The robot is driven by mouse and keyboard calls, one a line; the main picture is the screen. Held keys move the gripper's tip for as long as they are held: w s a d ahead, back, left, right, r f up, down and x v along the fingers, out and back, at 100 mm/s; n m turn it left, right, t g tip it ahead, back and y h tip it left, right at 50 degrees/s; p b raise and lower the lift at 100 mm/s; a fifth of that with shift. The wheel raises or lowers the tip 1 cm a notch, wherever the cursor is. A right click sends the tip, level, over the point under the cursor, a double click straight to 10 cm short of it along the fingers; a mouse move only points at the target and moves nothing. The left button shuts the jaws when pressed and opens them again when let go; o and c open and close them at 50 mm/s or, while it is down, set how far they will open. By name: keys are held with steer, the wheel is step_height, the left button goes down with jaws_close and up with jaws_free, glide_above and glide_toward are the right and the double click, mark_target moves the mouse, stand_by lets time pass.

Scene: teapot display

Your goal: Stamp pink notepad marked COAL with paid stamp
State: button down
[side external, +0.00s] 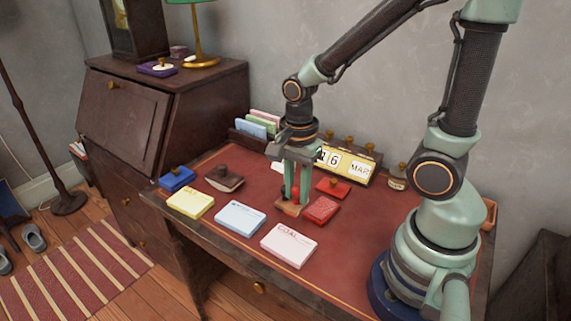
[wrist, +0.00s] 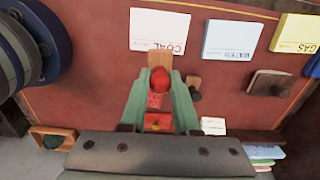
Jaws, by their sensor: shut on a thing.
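The pink notepad (side external: 288,246) marked COAL lies flat at the desk's front edge. It shows at the top of the wrist view (wrist: 159,30), its lettering upside down. My gripper (side external: 296,198) points down behind the pad. In the wrist view my gripper (wrist: 160,78) is shut on a stamp with a red knob (wrist: 160,79) and a wooden base (wrist: 161,60). The base is at or just above the desk; I cannot tell which. Its stamping face is hidden. A red ink pad (side external: 322,209) lies just right of the stamp in the side view.
A blue notepad (side external: 240,218) and a yellow notepad (side external: 190,204) continue the front row. A second, dark-knobbed stamp (wrist: 194,88) stands close beside my gripper. A rocker blotter (side external: 224,178), a blue box (side external: 177,178) and a date display (side external: 349,163) are around.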

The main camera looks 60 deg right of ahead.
steer(key=shift+s+a+f, duration=0.1)
steer(key=shift+a+f, duration=0.5)
steer(key=shift+f, duration=0.4)
steer(key=shift+s+a+f, duration=0.1)
steer(key=shift+a+f, duration=0.45)
steer(key=shift+f, duration=0.5)
steer(key=shift+s+a+f, duration=0.1)
steer(key=shift+a+f, duration=0.5)
steer(key=shift+f, duration=0.4)
steer(key=shift+f, duration=0.55)
step_height(320, 180, up, 7)
stand_by(1.1)
steer(key=shift+w, duration=0.1)
stand_by(0.7)
